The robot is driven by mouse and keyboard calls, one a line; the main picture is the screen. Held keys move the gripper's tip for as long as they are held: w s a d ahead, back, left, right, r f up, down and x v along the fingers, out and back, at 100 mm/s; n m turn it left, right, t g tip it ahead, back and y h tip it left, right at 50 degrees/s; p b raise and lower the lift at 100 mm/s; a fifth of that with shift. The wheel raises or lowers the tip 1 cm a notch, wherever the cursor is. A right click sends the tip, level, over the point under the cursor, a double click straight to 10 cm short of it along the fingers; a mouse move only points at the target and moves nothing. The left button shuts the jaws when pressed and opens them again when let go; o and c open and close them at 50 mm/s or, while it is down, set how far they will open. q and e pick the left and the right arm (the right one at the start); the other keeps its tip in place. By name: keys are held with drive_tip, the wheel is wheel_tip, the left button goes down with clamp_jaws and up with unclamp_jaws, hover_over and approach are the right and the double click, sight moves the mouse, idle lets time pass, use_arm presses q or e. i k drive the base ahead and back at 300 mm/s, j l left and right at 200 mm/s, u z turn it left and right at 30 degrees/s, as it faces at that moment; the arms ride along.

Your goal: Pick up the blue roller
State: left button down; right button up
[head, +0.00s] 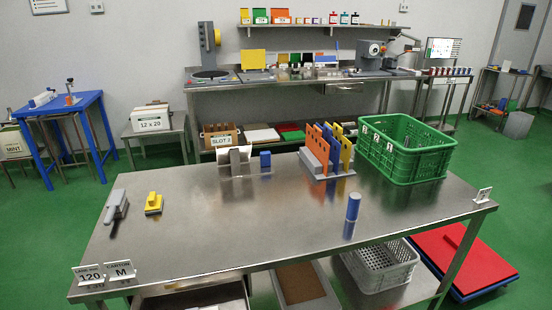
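A blue cylinder (353,207), which looks like the blue roller, stands upright on the steel table (240,235), right of the middle and toward the front edge. Its reflection shows on the steel below it. Nothing touches it or stands close to it. Neither of my grippers is in view.
A green crate (405,163) and a rack of coloured plates (328,150) stand behind the cylinder. A small blue block (265,159) sits farther back. A yellow-handled tool (154,203) and a grey-handled tool (116,205) lie at left. The table's middle is clear.

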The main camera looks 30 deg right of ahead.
sight(354, 198)
drive_tip(key=z, duration=1.55)
